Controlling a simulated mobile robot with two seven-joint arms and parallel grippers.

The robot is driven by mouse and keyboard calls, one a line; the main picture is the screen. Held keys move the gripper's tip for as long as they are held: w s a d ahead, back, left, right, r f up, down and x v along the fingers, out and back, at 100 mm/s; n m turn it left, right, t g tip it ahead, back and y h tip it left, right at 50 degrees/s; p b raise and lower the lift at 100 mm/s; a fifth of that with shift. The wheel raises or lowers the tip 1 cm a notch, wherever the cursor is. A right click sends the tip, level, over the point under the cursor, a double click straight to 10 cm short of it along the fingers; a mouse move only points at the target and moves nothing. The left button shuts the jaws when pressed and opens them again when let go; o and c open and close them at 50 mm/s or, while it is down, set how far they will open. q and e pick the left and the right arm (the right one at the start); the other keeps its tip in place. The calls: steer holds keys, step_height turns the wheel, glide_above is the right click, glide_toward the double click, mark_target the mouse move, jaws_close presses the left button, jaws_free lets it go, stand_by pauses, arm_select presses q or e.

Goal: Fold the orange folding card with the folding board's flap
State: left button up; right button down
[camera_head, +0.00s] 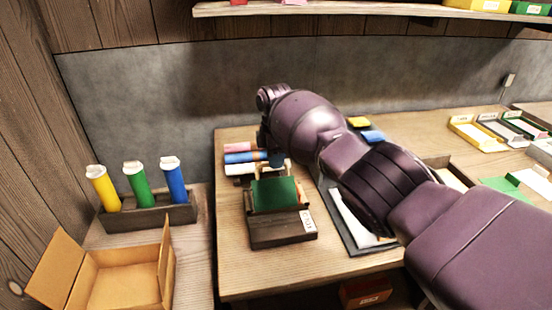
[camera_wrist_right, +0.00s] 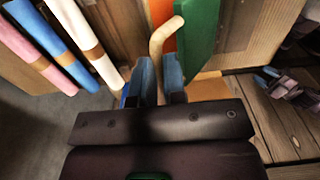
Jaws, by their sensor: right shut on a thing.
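The folding board (camera_head: 283,237) stands on the table, dark with a white label at its front right. Its green flap (camera_head: 275,194) appears raised and tilted, facing the head camera. In the right wrist view the green flap (camera_wrist_right: 203,35) stands beside a small strip of the orange folding card (camera_wrist_right: 160,12); the rest of the card is hidden. My right gripper (camera_head: 276,158) is just behind the flap. In the wrist view its blue fingers (camera_wrist_right: 160,84) are shut on the flap's tan curved handle (camera_wrist_right: 164,36).
Rolls in pink, blue and white (camera_head: 245,157) lie behind the board. A holder (camera_head: 150,217) with yellow, green and blue tubes and an open cardboard box (camera_head: 110,275) are at the left. Several trays (camera_head: 475,135) stand at the right. My right arm crosses over a grey tray (camera_head: 358,238).

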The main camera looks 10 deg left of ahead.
steer(key=shift+w+r, duration=0.2)
steer(key=shift+r, duration=0.1)
steer(key=c, duration=1.6)
jaws_free()
steer(key=o, duration=0.4)
steer(key=shift+f, duration=0.2)
step_height(320, 180, up, 11)
steer(key=shift+f+p, duration=0.1)
steer(key=shift+p, duration=0.4)
